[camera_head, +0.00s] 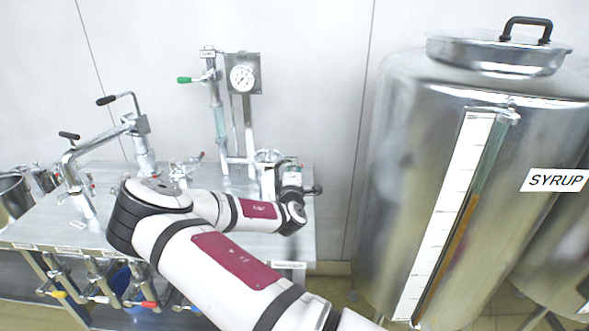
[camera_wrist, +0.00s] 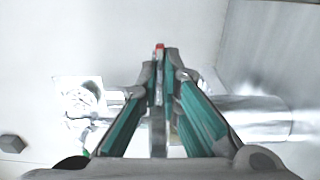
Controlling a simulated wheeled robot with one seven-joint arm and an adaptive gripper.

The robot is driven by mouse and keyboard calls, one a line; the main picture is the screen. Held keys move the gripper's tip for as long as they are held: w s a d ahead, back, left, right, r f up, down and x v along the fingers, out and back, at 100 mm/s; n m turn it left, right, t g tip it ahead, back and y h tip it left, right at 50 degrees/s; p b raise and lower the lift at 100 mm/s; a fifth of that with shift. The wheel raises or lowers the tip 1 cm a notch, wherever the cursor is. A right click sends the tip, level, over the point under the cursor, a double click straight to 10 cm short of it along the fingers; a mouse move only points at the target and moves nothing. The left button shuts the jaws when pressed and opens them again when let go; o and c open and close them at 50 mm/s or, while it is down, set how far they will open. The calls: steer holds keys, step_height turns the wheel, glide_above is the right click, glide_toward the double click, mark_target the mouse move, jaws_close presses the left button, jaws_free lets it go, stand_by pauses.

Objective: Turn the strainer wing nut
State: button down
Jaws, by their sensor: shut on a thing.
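My gripper (camera_head: 292,178) is at the right end of the bench, close beside the metal strainer (camera_head: 267,160). In the wrist view its green-padded fingers (camera_wrist: 160,62) are drawn together at the tips. They are shut on a thin, narrow piece with a small red end (camera_wrist: 159,47), which I take to be the strainer wing nut. Most of this piece is hidden by the fingers, so its angle cannot be told. A silver cylinder (camera_wrist: 262,118) lies behind the fingers on the right in the wrist view.
A pressure gauge (camera_head: 242,78) and a pipe with a green-handled valve (camera_head: 184,80) stand behind the strainer. Black-handled fittings (camera_head: 107,100) stand on the bench (camera_head: 300,236) at left. A large syrup tank (camera_head: 388,150) stands close on the right.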

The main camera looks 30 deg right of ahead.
steer(key=c, duration=1.8)
jaws_free()
steer(key=v, duration=1.2)
